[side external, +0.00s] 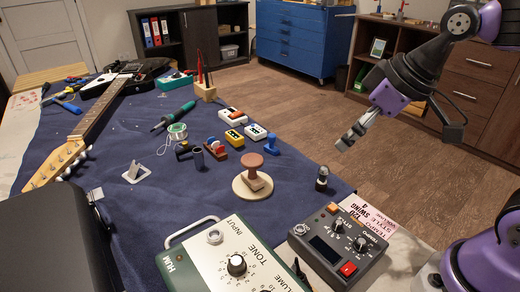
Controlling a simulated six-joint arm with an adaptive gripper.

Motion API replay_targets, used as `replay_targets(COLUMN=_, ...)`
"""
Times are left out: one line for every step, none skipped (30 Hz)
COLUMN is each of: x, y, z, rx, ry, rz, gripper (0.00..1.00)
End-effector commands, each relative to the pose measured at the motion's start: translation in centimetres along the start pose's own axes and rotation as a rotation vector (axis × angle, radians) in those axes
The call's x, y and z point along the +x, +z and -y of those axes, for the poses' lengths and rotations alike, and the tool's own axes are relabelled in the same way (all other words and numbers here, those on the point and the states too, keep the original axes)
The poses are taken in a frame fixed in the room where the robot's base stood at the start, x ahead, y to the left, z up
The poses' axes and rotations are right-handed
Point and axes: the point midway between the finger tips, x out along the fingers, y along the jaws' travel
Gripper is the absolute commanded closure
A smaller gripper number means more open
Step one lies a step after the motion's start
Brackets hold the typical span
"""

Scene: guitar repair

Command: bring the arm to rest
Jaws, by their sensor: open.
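My gripper (349,140) shows at the upper right in the side external view. It is open and empty, in the air beyond the right edge of the blue-covered bench (110,205). Nothing is between its fingers, and it touches nothing. The nearest bench items, a blue stamp-like piece (271,144) and a small dark knobbed piece (322,179), lie to its left and below, apart from it.
A guitar (100,105) lies along the bench's left side.

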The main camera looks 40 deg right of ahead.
Motion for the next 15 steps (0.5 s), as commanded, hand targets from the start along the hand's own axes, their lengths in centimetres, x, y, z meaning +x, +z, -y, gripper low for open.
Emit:
replay_targets(x=-0.5, y=1.4, z=0.0, rx=0.055, ry=0.029, rz=-0.009, gripper=0.13)
replay_targets(x=-0.7, y=2.2, z=-0.1, rx=0.091, ry=0.045, rz=-0.010, gripper=0.13)
replay_targets(x=-0.8, y=3.2, z=-0.3, rx=0.132, ry=0.063, rz=-0.010, gripper=0.13)
replay_targets(x=-0.9, y=3.7, z=-0.4, rx=0.155, ry=0.073, rz=-0.011, gripper=0.13)
replay_targets(x=-0.9, y=4.2, z=-0.5, rx=0.178, ry=0.082, rz=-0.012, gripper=0.13)
replay_targets(x=-0.9, y=4.6, z=-0.6, rx=0.198, ry=0.091, rz=-0.012, gripper=0.13)
replay_targets(x=-0.9, y=4.8, z=-0.7, rx=0.209, ry=0.096, rz=-0.013, gripper=0.13)
replay_targets(x=-1.0, y=5.0, z=-0.7, rx=0.217, ry=0.098, rz=-0.014, gripper=0.13)
replay_targets(x=-0.9, y=5.1, z=-0.7, rx=0.223, ry=0.100, rz=-0.013, gripper=0.13)
replay_targets(x=-0.9, y=5.2, z=-0.7, rx=0.225, ry=0.101, rz=-0.012, gripper=0.13)
replay_targets(x=-0.9, y=5.2, z=-0.7, rx=0.225, ry=0.101, rz=-0.012, gripper=0.13)
replay_targets(x=-0.9, y=5.1, z=-0.7, rx=0.224, ry=0.101, rz=-0.012, gripper=0.13)
replay_targets(x=-0.9, y=5.1, z=-0.7, rx=0.224, ry=0.101, rz=-0.012, gripper=0.13)
replay_targets(x=-0.9, y=5.1, z=-0.7, rx=0.223, ry=0.101, rz=-0.012, gripper=0.13)
replay_targets(x=-0.9, y=5.1, z=-0.7, rx=0.223, ry=0.101, rz=-0.012, gripper=0.13)
